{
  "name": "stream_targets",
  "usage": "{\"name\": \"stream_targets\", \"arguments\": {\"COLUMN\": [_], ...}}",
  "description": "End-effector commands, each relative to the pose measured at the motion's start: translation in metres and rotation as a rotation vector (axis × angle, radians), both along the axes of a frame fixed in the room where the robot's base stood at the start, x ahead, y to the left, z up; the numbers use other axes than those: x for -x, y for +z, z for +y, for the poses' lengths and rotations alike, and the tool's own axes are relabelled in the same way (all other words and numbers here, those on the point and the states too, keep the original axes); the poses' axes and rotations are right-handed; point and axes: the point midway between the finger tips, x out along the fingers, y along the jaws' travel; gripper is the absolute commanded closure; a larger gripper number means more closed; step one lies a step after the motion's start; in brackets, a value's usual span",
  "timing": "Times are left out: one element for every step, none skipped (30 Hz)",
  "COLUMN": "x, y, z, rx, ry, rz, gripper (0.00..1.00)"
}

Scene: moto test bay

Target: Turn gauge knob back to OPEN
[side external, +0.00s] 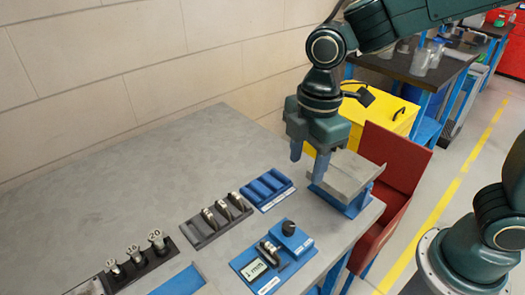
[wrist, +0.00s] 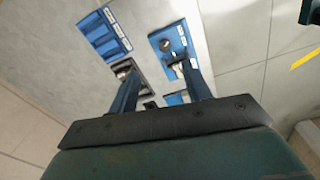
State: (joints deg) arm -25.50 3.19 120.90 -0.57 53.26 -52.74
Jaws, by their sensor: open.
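The gauge unit (side external: 243,263) is a blue plate on the bench, with a small display (side external: 254,269) reading something like "1 mm". A black round knob (side external: 288,228) sits on a raised blue block at its back right corner. In the wrist view the knob (wrist: 166,45) shows beyond my fingers, on the blue plate (wrist: 181,32). White labels lie near the knob, too small to read, and I cannot tell which way it points. My gripper (side external: 309,166) is open and empty, pointing down, above and behind the knob and apart from it. Its fingers also show in the wrist view (wrist: 160,70).
A blue slotted rack (side external: 267,188) and a dark rack (side external: 216,222) with several metal rings stand left of the gauge. A grey-topped stand with a blue base (side external: 346,174) is close to my gripper's right. Numbered weights (side external: 135,255) sit front left. The bench's back left is clear.

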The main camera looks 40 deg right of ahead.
Motion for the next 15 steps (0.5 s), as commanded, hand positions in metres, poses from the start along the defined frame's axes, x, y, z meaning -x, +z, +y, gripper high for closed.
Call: {"name": "stream_targets", "arguments": {"x": [-0.002,-0.003,-0.004,-0.005,-0.005,-0.006,-0.006,-0.006,-0.006,-0.006,-0.007,-0.007,-0.007,-0.007,-0.006], "y": [-0.007,-0.01,-0.013,-0.015,-0.017,-0.019,-0.02,-0.021,-0.022,-0.022,-0.022,-0.022,-0.022,-0.023,-0.023], "z": [0.008,0.011,0.015,0.018,0.02,0.023,0.024,0.025,0.026,0.026,0.027,0.027,0.027,0.027,0.026], "rx": [0.009,0.012,0.017,0.02,0.021,0.024,0.025,0.027,0.028,0.028,0.028,0.028,0.028,0.028,0.028], "ry": [0.047,0.072,0.102,0.12,0.136,0.154,0.163,0.171,0.179,0.182,0.184,0.185,0.185,0.185,0.184], "rz": [0.015,0.022,0.03,0.035,0.04,0.044,0.046,0.049,0.051,0.051,0.051,0.051,0.051,0.051,0.051], "gripper": [0.51,0.51,0.51,0.51,0.51,0.51,0.51,0.51,0.51,0.51,0.51,0.51,0.51,0.51,0.51]}}
